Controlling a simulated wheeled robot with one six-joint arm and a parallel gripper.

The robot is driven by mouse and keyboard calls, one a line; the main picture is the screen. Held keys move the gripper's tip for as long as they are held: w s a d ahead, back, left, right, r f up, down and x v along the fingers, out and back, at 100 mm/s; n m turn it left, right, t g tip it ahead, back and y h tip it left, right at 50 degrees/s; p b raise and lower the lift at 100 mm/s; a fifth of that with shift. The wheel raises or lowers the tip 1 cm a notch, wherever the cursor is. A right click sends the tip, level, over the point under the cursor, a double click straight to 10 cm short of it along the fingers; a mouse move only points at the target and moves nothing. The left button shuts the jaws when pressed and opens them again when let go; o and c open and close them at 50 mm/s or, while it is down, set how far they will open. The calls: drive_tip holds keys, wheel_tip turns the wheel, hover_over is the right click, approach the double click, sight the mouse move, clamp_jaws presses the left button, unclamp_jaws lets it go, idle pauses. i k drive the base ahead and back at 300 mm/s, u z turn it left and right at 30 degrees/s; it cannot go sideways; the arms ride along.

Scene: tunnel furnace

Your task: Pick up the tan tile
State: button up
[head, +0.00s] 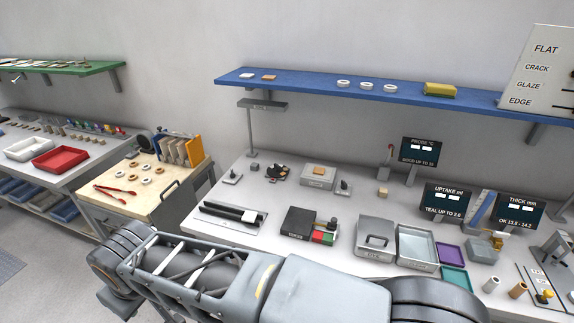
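A small flat tan-orange tile (269,77) lies on the blue shelf (330,86), near its left end, just right of a pale tile (246,75). Another small tan-orange flat piece (319,170) lies on top of a grey-beige block (314,179) on the workbench (290,212). I cannot tell from this view which of the two is the tan tile named. My arm crosses the bottom of the head view and hides the bench's front edge. My gripper is not in view.
The blue shelf also holds several white rings (367,86) and a yellow block (440,90).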

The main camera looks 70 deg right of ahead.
sight(318, 170)
drive_tip(key=i, duration=0.35)
drive_tip(key=z, duration=2.75)
drive_tip(key=i, duration=0.5)
drive_tip(key=z, duration=0.1)
